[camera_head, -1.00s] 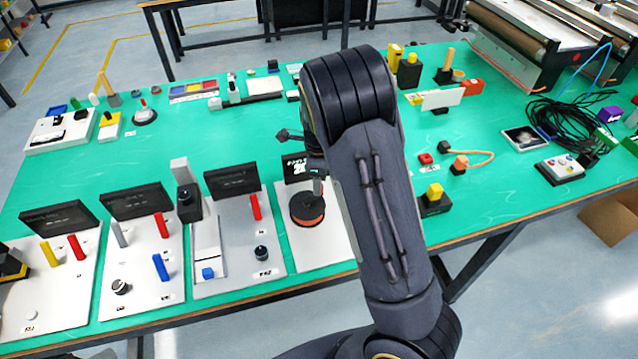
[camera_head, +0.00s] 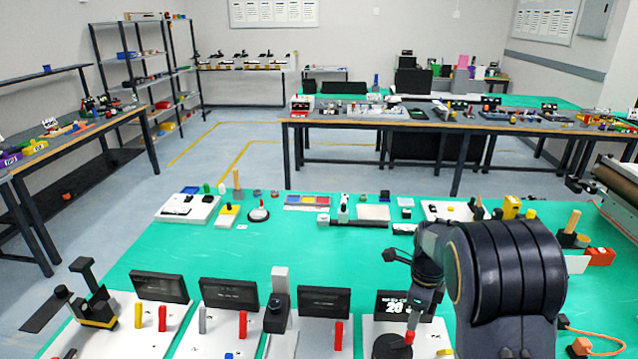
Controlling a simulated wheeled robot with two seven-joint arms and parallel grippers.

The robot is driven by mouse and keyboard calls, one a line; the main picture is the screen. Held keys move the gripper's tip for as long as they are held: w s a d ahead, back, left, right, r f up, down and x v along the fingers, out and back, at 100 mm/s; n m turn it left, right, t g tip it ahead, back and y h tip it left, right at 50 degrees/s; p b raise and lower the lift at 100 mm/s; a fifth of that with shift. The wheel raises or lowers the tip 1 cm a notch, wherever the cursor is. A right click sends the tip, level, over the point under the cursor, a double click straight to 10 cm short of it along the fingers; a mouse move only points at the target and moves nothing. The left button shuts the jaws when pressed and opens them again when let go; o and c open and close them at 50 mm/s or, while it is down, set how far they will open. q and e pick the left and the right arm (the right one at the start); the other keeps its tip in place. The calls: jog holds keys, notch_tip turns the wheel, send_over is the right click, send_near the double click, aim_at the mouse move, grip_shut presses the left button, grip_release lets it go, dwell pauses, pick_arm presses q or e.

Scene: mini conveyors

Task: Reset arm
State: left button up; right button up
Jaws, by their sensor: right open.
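My right arm rises at the right of the head view, its large dark elbow nearest the camera. My right gripper (camera_head: 397,243) is beyond it, pointing left, open and empty above the green table (camera_head: 220,262). The arm hides part of the table behind it. Below the gripper, a panel has a dark display (camera_head: 404,306) reading 20 and a black round knob (camera_head: 392,346) with an orange-red band. The gripper appears apart from both. My left gripper is not in view.
White panels with dark displays (camera_head: 160,287) and colored levers line the near edge. A black device (camera_head: 85,295) stands at left. Small items, including a white tray (camera_head: 187,208), line the far edge. The table's middle strip is mostly clear. Another bench (camera_head: 470,120) stands behind.

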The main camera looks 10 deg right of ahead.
jog(key=s+a+r+n+t+y, duration=0.1)
jog(key=s+a+r+n+t, duration=0.1)
jog(key=s+n, duration=0.6)
jog(key=s+a+r+n+t+y, duration=0.1)
jog(key=s+a+r+n, duration=0.3)
jog(key=s+n, duration=0.4)
jog(key=s+a+r+n+t+y, duration=0.1)
jog(key=s+a+r+n+t, duration=0.1)
jog(key=s+n, duration=0.5)
jog(key=s+a+r, duration=0.1)
jog(key=s+r, duration=0.1)
jog(key=shift+s+a+n+t+y, duration=0.25)
jog(key=shift+s+n+t+y, duration=0.05)
jog(key=shift+s+n+t, duration=0.1)
